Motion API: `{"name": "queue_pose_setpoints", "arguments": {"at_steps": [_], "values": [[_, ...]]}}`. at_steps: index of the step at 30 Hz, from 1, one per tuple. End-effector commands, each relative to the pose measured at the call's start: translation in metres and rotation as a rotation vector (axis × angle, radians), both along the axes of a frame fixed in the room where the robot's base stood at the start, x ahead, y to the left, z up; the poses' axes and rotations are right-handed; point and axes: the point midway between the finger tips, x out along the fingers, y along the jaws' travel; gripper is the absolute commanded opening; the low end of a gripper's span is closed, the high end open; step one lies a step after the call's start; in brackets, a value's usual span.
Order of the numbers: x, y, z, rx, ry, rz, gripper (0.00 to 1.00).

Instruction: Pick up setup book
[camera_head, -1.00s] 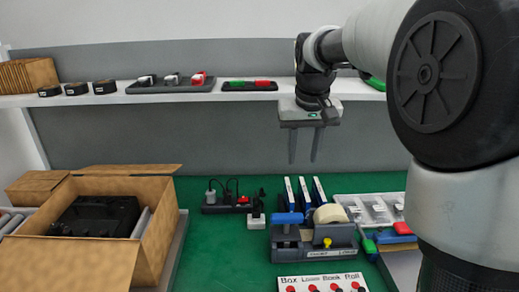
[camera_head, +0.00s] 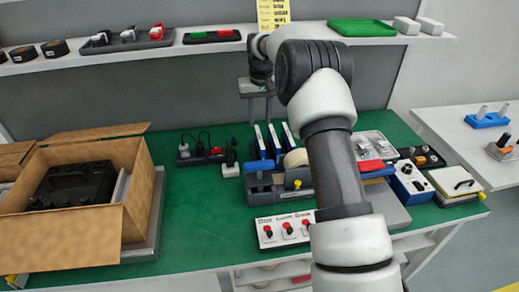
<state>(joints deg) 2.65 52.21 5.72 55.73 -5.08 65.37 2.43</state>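Several slim blue-and-white book-like items (camera_head: 274,141) stand upright side by side on the green bench, behind a grey tape-dispenser-like station. I cannot read any label, so I cannot tell which one is the setup book. My gripper (camera_head: 259,116) points down above and just behind them, in front of the grey back wall. Its two fingers are apart with nothing visible between them. The arm crosses the picture in front and hides part of the bench to the right.
An open cardboard box (camera_head: 67,226) with a black device (camera_head: 74,187) stands at the left. A power strip (camera_head: 201,158) with plugs lies behind. A button panel (camera_head: 285,230) is at the front. A shelf (camera_head: 90,52) runs above. Green bench surface (camera_head: 205,220) is free between box and panel.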

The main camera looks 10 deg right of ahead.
Motion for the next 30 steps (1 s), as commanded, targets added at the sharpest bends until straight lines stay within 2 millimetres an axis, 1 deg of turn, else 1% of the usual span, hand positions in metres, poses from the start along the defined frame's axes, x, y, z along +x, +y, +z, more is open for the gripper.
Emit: {"name": "queue_pose_setpoints", "arguments": {"at_steps": [1,3,6,9,14,16,24,27,30], "values": [[0.001,0.000,-0.014,0.000,0.003,0.000,0.34],[0.002,0.000,-0.028,0.000,0.003,0.000,0.34],[0.005,0.000,-0.042,0.000,0.001,0.000,0.34],[0.006,0.000,-0.051,0.001,0.001,0.000,0.34],[0.007,0.000,-0.058,0.001,-0.001,0.000,0.34],[0.007,0.000,-0.064,0.001,0.000,0.000,0.34],[0.010,-0.002,-0.102,0.001,0.002,0.000,0.34],[0.011,-0.002,-0.106,0.001,-0.001,0.000,0.34],[0.011,-0.002,-0.106,0.000,-0.001,0.000,0.34]]}}
